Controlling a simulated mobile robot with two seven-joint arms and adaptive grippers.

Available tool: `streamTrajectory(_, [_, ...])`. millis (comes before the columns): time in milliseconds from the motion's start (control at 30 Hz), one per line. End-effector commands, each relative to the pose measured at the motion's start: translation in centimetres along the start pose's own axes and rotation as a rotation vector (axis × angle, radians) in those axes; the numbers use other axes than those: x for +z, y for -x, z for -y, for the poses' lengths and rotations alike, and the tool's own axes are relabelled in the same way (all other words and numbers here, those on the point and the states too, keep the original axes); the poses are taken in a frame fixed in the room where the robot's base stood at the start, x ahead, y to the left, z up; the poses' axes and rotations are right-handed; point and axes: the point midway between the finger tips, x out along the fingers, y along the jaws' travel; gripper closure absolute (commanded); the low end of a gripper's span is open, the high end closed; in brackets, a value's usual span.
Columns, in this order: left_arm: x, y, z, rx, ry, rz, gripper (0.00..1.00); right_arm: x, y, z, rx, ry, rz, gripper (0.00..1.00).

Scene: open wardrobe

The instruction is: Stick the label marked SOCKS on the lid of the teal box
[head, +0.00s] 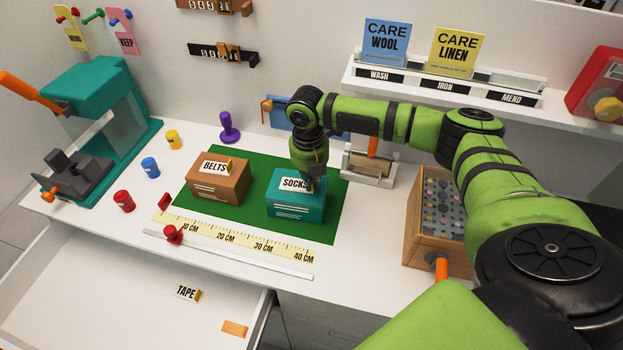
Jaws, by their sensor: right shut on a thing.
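The teal box (296,208) stands on the green mat (322,231), right of the brown box. The white SOCKS label (294,184) is at the top of the teal box, over its lid. My right gripper (308,185) points down over the lid and is shut on the label at its right end, hiding that end. I cannot tell whether the label lies flat against the lid or a little above it. My left gripper is not in view.
A brown box (218,187) with a BELTS label stands close on the left. A ruler (230,241) lies in front of the mat. A wooden case (424,250) stands at right.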

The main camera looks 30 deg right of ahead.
Motion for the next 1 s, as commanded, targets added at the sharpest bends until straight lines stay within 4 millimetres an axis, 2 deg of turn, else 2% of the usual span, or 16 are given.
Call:
streamTrajectory(100, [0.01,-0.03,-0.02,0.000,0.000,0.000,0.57,-0.13,-0.19,0.06,-0.003,0.002,-0.003,1.00])
streamTrajectory(133, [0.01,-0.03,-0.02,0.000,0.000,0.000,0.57,-0.14,-0.20,0.06,-0.003,0.002,-0.003,0.84])
streamTrajectory(167, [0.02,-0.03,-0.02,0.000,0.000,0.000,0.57,-0.14,-0.20,0.06,-0.004,0.002,-0.003,0.72])
streamTrajectory(200, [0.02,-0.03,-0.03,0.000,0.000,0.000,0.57,-0.15,-0.21,0.06,-0.004,0.002,-0.003,0.64])
streamTrajectory(567, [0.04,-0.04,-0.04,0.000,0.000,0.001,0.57,-0.26,-0.29,0.04,-0.004,0.003,-0.006,0.64])
streamTrajectory(600, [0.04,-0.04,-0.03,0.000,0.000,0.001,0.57,-0.26,-0.29,0.03,-0.004,0.004,-0.006,0.50])
streamTrajectory(700, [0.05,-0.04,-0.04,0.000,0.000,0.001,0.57,-0.25,-0.29,0.03,-0.003,0.003,-0.006,0.35])
streamTrajectory(1000, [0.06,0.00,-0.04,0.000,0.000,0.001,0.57,-0.10,-0.11,0.03,-0.002,0.001,-0.002,0.35])
